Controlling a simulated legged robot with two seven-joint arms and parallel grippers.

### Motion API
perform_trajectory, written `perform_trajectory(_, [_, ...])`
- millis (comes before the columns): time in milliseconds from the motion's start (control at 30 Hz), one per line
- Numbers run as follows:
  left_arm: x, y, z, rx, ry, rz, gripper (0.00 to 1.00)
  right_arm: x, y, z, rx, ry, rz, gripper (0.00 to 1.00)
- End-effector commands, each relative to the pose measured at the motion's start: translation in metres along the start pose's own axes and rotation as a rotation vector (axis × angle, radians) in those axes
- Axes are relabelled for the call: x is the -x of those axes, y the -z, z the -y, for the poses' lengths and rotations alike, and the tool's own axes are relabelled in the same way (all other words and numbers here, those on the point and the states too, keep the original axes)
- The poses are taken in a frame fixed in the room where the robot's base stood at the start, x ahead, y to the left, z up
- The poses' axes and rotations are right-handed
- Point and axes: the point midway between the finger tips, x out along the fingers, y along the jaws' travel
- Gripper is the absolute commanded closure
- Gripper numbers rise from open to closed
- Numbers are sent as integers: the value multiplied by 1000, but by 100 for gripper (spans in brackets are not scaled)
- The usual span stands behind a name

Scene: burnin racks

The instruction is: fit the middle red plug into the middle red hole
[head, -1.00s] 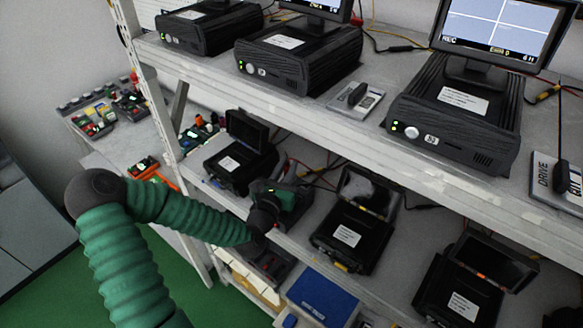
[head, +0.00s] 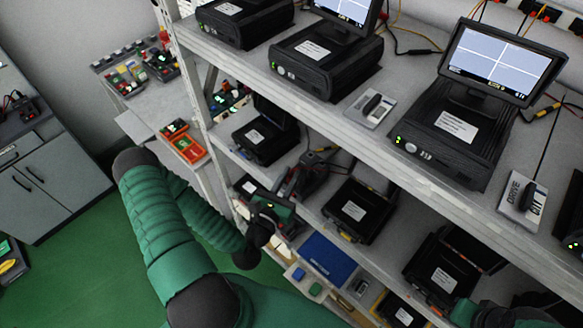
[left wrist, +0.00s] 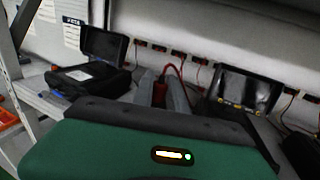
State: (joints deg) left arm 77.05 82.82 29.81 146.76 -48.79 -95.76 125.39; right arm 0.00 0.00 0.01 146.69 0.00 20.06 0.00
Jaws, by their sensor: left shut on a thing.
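My left gripper (head: 288,186) reaches over the lower shelf, between two black test boxes. In the left wrist view its two grey fingers (left wrist: 168,94) are shut on a red plug (left wrist: 159,92), with a red cable curving up behind it. A row of small dark sockets with red parts (left wrist: 177,54) runs along the rear wall beyond the fingers. The plug appears apart from them; I cannot tell which is the middle red hole. In the head view the plug is too small to make out. A green and dark part of my right arm shows at the bottom right edge; its jaws are unclear.
An open black box (left wrist: 90,70) stands left of the fingers and a unit with a dark screen (left wrist: 245,90) stands right. The upper shelf edge (head: 300,108) lies above my left arm.

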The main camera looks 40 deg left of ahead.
Motion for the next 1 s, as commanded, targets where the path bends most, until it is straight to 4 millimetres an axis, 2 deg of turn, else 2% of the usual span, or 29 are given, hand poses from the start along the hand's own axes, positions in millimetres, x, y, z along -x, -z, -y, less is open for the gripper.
perform_trajectory(133, [-1, 1, 0, -1, 1, 0, 100, -1, 0, 0, 0, 0, 0, 100])
perform_trajectory(233, [-14, 11, -3, -15, 12, -6, 100, -9, -2, 0, 0, 0, 0, 100])
perform_trajectory(367, [-56, 25, -12, -32, 22, -13, 100, -27, -6, 0, 0, 0, 0, 100])
perform_trajectory(433, [-78, 24, -17, -26, 17, -9, 100, -33, -8, 0, 0, 0, 0, 100])
perform_trajectory(533, [-97, 18, -19, -11, 8, -2, 100, -36, -9, 0, 0, 0, 0, 100])
perform_trajectory(667, [-101, 20, -20, -2, 3, -2, 100, -40, -9, 0, 0, 0, 0, 100])
perform_trajectory(1000, [-100, 48, -20, -2, 4, -2, 100, -64, -15, 0, 0, 0, 0, 100])
